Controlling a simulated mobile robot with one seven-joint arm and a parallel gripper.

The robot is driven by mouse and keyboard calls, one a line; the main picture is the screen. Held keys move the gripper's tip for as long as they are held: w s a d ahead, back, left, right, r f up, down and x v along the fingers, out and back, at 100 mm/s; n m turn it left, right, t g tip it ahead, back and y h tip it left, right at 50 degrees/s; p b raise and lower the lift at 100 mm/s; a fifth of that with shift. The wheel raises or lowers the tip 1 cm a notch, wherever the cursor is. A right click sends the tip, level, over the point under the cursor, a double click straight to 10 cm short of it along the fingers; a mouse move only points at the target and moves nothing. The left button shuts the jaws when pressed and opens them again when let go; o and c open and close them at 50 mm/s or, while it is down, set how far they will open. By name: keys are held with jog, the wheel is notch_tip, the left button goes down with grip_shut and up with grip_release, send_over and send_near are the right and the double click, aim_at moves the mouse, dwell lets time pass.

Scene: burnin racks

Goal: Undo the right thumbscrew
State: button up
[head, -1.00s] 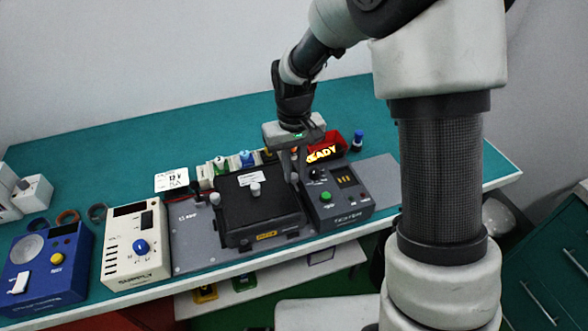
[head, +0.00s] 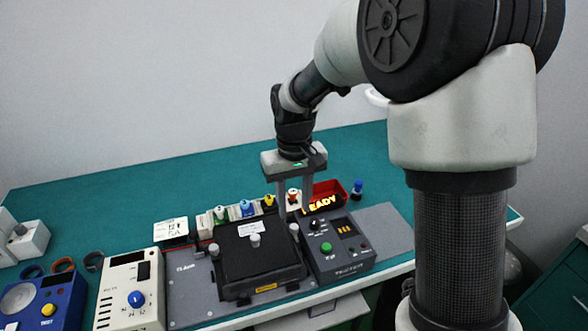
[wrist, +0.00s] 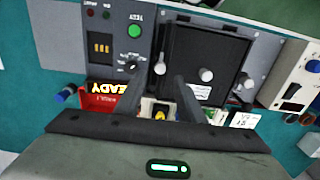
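The black fixture (head: 262,266) has a pale right thumbscrew (head: 294,229) at its right edge. It also shows in the wrist view (wrist: 160,68). A similar middle knob (head: 254,239) stands on the lid, and a left thumbscrew (head: 214,248) at the left edge. My gripper (head: 294,212) is open and empty, pointing down over the right thumbscrew. In the wrist view, the thumbscrew shows between and just beyond the fingertips (wrist: 159,79). The fingers look clear of it; the exact height gap is hard to tell.
The tester box (head: 338,252) with a green button sits close on the right. Behind are a red bin (head: 329,192), a blue-capped item (head: 357,187) and several coloured small containers (head: 247,208). A cream supply unit (head: 130,290) stands left. Bare green bench lies behind.

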notch_tip(320, 180, up, 11)
jog(key=shift+r+p, duration=0.2)
jog(key=shift+p, duration=0.1)
jog(key=s+d+r+m+t+p, duration=0.1)
jog(key=s+d+r, duration=0.3)
jog(key=s, duration=0.6)
jog(key=s+d+r+m+t+p, duration=0.2)
jog(key=s+d+r+t, duration=0.2)
jog(key=s+d, duration=0.3)
jog(key=s, duration=0.3)
jog(key=shift+r+t, duration=0.25)
jog(key=shift+t, duration=0.05)
